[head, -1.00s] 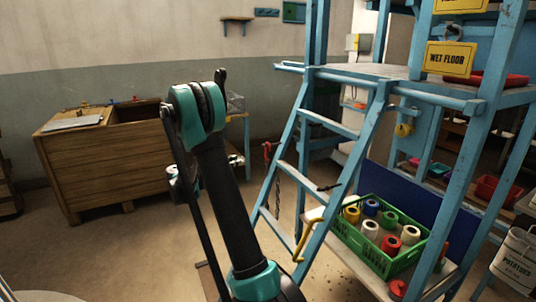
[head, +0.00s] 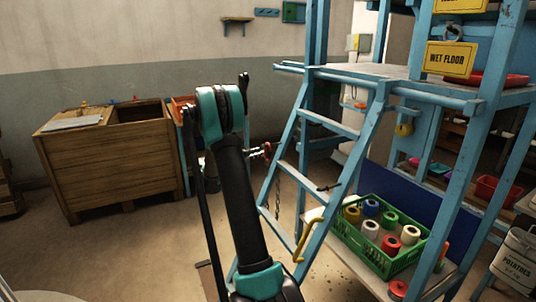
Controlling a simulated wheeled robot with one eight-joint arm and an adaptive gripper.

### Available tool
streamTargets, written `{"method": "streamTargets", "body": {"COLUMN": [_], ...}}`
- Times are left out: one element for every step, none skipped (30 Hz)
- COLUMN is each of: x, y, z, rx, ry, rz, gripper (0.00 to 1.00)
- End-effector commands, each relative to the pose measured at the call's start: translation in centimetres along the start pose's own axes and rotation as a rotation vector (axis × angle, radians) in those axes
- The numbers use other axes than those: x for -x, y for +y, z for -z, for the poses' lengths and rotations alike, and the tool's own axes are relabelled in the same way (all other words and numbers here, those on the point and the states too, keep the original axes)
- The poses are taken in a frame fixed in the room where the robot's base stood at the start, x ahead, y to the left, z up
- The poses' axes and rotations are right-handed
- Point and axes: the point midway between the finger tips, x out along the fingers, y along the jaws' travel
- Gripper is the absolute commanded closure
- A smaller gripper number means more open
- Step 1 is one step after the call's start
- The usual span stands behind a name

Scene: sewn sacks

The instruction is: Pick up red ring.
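A small red round thing (head: 398,289), which may be the red ring, lies on the low platform in front of the green crate; it is too small to tell whether it has a hole. My gripper (head: 261,153) is small and partly hidden behind my own arm. It shows at the left side of the blue ladder, far to the upper left of the red round thing.
The green crate (head: 372,252) holds several coloured spools. The blue ladder (head: 318,190) and its frame stand between my arm and the crate. A wooden chest (head: 110,165) stands at the left. Floor in the left foreground is clear.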

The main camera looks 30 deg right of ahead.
Motion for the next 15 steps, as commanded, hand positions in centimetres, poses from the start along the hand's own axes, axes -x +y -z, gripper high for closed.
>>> {"method": "streamTargets", "body": {"x": [-0.3, -0.6, -1.1, -1.4, -1.8, -2.4, -2.9, -3.4, -3.9, -4.3, -4.6, -4.9, -5.0, -5.1, -5.1], "y": [0.1, 0.1, 0.2, 0.2, 0.2, 0.2, 0.3, 0.3, 0.3, 0.2, 0.2, 0.2, 0.2, 0.2, 0.2], "z": [0.0, 0.0, 0.0, -0.1, -0.1, -0.1, -0.1, -0.1, -0.1, -0.1, -0.1, -0.1, -0.1, -0.1, -0.1], "rx": [0.0, 0.0, 0.0, 0.0, 0.0, 0.0, 0.0, 0.0, 0.0, 0.0, 0.0, 0.0, 0.0, 0.0, 0.0], "ry": [0.0, 0.0, 0.0, 0.0, 0.0, 0.0, 0.0, 0.0, 0.0, 0.0, 0.0, 0.0, 0.0, 0.0, 0.0], "rz": [-0.002, -0.002, -0.004, -0.004, -0.004, -0.003, -0.004, -0.005, -0.004, -0.003, -0.003, -0.003, -0.003, -0.002, -0.002], "gripper": [0.8, 0.8, 0.8, 0.8, 0.8, 0.8, 0.8, 0.8, 0.8, 0.8, 0.8, 0.8, 0.8, 0.8, 0.8]}}
